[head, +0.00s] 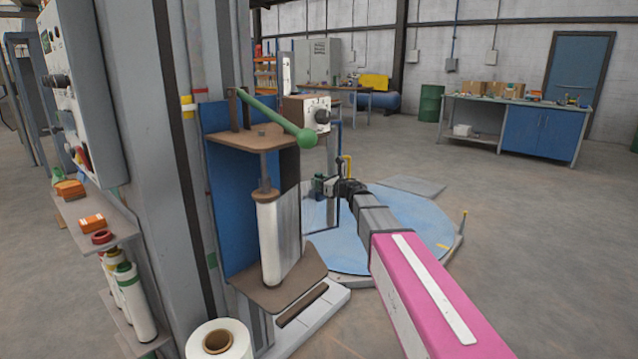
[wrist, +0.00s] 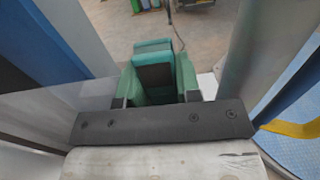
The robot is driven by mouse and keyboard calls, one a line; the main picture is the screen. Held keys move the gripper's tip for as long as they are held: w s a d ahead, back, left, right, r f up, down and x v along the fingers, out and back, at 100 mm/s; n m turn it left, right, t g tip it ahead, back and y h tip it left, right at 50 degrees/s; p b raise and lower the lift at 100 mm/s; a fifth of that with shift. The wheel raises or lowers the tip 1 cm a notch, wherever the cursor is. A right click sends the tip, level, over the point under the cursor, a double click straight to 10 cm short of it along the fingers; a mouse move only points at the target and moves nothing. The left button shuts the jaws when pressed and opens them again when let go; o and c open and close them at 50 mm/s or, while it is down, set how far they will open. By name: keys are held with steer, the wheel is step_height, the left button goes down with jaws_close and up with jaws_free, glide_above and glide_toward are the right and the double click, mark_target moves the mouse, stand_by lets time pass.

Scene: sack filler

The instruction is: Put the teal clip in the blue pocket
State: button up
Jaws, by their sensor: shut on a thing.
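My gripper (head: 330,187) is at the far end of my pink and grey arm, beside the sack-filler column. It is shut on the teal clip (wrist: 152,46), a blocky green-teal piece with a dark middle, seen in the wrist view beyond the dark bar of my gripper (wrist: 157,92). In the head view the clip (head: 318,185) is small and dark green at the gripper's tip. It is held in the air, with no clear contact with anything else. I cannot make out a blue pocket for certain in either view.
A round blue platform (head: 415,225) lies below. Open floor is to the right.

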steer(key=shift+f, duration=0.15)
steer(key=o, duration=0.9)
